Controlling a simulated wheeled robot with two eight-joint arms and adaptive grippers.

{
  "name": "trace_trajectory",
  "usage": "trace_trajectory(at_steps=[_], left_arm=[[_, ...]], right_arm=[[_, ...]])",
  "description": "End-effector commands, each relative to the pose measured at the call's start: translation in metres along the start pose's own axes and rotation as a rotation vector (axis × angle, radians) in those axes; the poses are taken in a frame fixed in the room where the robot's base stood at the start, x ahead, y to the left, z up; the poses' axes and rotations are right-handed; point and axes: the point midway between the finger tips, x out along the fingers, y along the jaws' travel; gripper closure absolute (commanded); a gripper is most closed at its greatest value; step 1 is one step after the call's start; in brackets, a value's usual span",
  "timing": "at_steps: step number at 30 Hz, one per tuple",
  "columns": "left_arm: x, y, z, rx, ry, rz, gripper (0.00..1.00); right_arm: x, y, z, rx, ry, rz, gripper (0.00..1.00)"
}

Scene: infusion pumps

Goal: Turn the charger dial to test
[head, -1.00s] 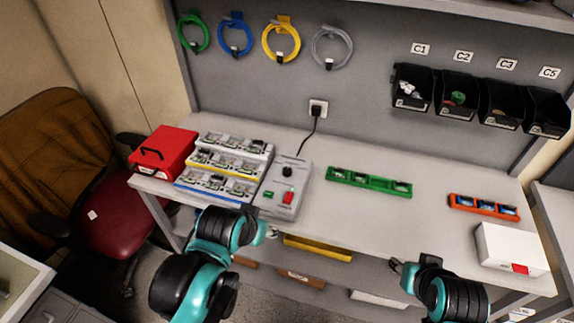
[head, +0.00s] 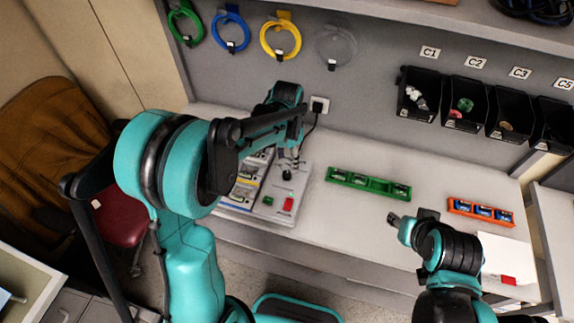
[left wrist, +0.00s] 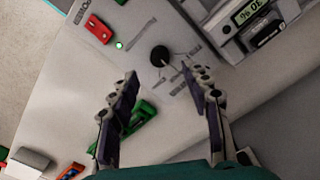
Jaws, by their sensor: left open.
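The grey charger (head: 299,185) stands on the workbench left of centre, with a black round dial (head: 287,174) and a red switch (head: 289,204). In the left wrist view the dial (left wrist: 160,56) shows with pale markings around it, too blurred to read. A lit green lamp (left wrist: 119,45) and the red switch (left wrist: 99,29) are beside it. My left gripper (head: 289,157) is open above the charger. In the left wrist view its two fingers (left wrist: 162,76) are apart, with the dial just beyond the gap between their tips; contact is not visible. My right gripper (head: 394,218) is near the bench's front edge, its jaw state unclear.
A green holder (head: 368,184), an orange holder (head: 480,211) and a white box (head: 506,256) lie to the right. Dark bins (head: 466,104) hang on the back panel.

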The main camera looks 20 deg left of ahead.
Motion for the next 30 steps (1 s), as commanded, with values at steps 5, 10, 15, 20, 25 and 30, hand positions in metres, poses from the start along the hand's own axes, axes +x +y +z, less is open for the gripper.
trace_trajectory(at_steps=[5, 10, 15, 20, 25, 30], left_arm=[[0.031, 0.000, 0.000, -0.001, 0.001, -0.001, 0.52], [0.057, 0.000, 0.000, -0.002, 0.001, -0.001, 0.52], [0.069, 0.000, 0.000, -0.002, 0.002, -0.001, 0.52], [0.070, 0.000, 0.000, -0.002, 0.002, -0.001, 0.52], [0.070, 0.000, 0.000, -0.002, 0.002, -0.001, 0.65], [0.070, 0.000, 0.000, -0.002, 0.002, -0.001, 1.00]], right_arm=[[0.007, 0.000, 0.005, 0.000, 0.000, 0.000, 0.60], [0.011, 0.000, 0.008, 0.000, 0.000, 0.000, 0.60], [0.013, 0.000, 0.009, 0.000, 0.000, 0.000, 0.60], [0.012, 0.000, 0.009, 0.000, 0.000, 0.000, 0.60], [0.012, 0.000, 0.009, 0.000, 0.000, 0.000, 0.60], [0.012, 0.000, 0.009, 0.000, 0.000, 0.000, 0.60]])
